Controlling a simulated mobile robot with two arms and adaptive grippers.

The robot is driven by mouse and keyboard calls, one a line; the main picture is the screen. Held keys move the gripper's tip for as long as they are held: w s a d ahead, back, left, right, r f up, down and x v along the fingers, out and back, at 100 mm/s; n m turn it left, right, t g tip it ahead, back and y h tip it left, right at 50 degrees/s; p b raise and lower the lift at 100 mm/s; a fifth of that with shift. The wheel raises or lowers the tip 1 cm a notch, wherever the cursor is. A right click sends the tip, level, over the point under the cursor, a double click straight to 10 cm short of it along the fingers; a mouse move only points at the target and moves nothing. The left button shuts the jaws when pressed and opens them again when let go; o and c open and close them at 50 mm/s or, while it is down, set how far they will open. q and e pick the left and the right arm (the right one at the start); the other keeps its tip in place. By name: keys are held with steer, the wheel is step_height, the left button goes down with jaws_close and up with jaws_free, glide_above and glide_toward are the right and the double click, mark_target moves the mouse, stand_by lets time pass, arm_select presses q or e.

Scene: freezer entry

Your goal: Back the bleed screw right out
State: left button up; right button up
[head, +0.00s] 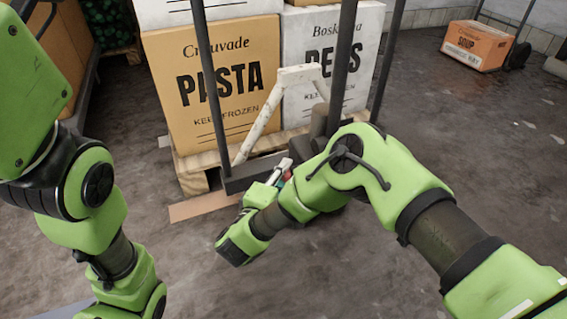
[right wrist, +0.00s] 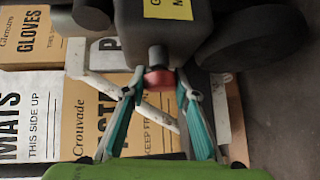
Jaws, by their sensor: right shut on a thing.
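The bleed screw (right wrist: 158,79) shows in the right wrist view as a red cap on a dark stem, under a dark pump block (right wrist: 180,35). The block carries a yellow label (right wrist: 168,8). My right gripper (right wrist: 158,88) is shut on the red screw, with one teal-and-grey finger on each side. In the head view the right gripper (head: 281,172) is small and low beside the dark upright frame, mostly hidden by my own wrist. The screw's thread is hidden. My left arm hangs at the left, but its gripper is out of frame.
A pasta carton (head: 215,75) and a peas carton (head: 330,60) stand on a wooden pallet (head: 195,172) behind the dark frame. A white angled bar (head: 262,118) crosses in front of them. A soup box (head: 477,45) lies back right.

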steer(key=shift+r+n+g+p, duration=0.2)
steer(key=shift+n+g+p, duration=0.55)
steer(key=shift+p, duration=0.35)
steer(key=shift+f+n+g+p, duration=0.25)
steer(key=shift+n+g+p, duration=0.1)
steer(key=shift+g+p, duration=0.35)
steer(key=o, duration=1.1)
steer(key=shift+a, duration=0.1)
steer(key=v, duration=1.1)
steer(key=shift+s+r, duration=0.3)
steer(key=shift+s, duration=0.05)
